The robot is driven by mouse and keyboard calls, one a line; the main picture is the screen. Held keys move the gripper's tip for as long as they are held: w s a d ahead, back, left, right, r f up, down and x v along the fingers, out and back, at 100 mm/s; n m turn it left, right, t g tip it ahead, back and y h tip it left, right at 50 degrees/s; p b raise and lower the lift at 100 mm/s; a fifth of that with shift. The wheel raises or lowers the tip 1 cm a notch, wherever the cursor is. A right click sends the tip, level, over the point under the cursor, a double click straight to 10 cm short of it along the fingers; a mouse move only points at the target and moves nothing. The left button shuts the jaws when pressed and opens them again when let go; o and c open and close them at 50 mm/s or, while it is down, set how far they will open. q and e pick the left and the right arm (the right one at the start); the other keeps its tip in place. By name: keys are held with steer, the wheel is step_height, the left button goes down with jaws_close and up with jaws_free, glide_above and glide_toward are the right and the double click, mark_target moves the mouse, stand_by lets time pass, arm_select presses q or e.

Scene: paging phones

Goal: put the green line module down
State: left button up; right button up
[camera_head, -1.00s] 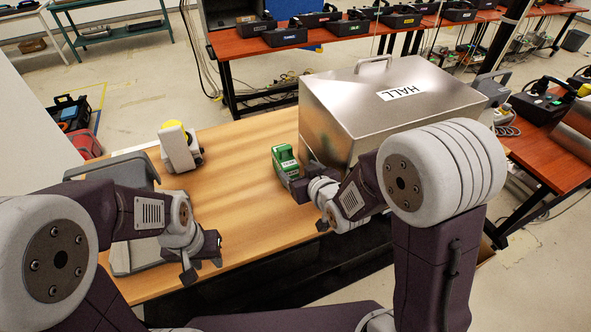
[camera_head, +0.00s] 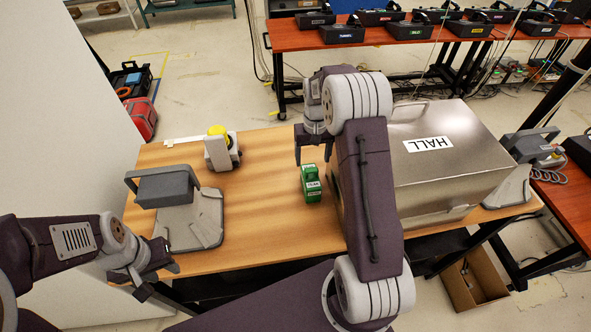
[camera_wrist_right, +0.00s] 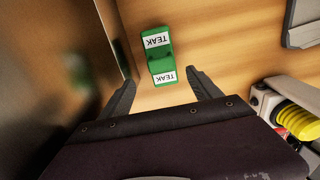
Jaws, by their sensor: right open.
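The green line module (camera_head: 311,184), with white labels, stands on the wooden table just left of the metal HALL box. In the right wrist view the module (camera_wrist_right: 157,55) shows two labels reading TEAK. It lies beyond my right fingertips, between their lines, with a gap around it. My right gripper (camera_head: 312,156) is open and empty, just behind and above the module in the head view; its fingers (camera_wrist_right: 163,80) are spread in the wrist view. My left gripper (camera_head: 157,281) hangs off the table's front left corner, fingers apart, with nothing in it.
The metal HALL box (camera_head: 440,190) stands close to the module's right. A grey cradle device (camera_head: 195,222) and a yellow-topped grey device (camera_head: 216,150) stand at left. Another grey device (camera_head: 510,188) stands at the right end. The table (camera_head: 262,215) is clear between module and cradle.

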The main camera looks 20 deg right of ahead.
mark_target(311, 176)
steer(key=f, duration=0.1)
steer(key=f+p, duration=0.1)
steer(key=shift+s+a+f, duration=0.2)
steer(key=shift+s+f, duration=0.1)
steer(key=shift+f, duration=0.1)
steer(key=shift+s+a+f, duration=0.2)
steer(key=shift+s+f, duration=0.1)
steer(key=shift+s, duration=0.05)
step_height(311, 176, down, 5)
steer(key=p, duration=0.3)
steer(key=shift+w+f, duration=0.1)
steer(key=shift+w, duration=0.05)
steer(key=shift+f, duration=0.2)
steer(key=shift+s+a+r, duration=0.1)
steer(key=shift+s, duration=0.1)
arm_select(q)
steer(key=r, duration=0.4)
steer(key=shift+s+a, duration=0.15)
steer(key=shift+s, duration=0.1)
arm_select(e)
jaws_close()
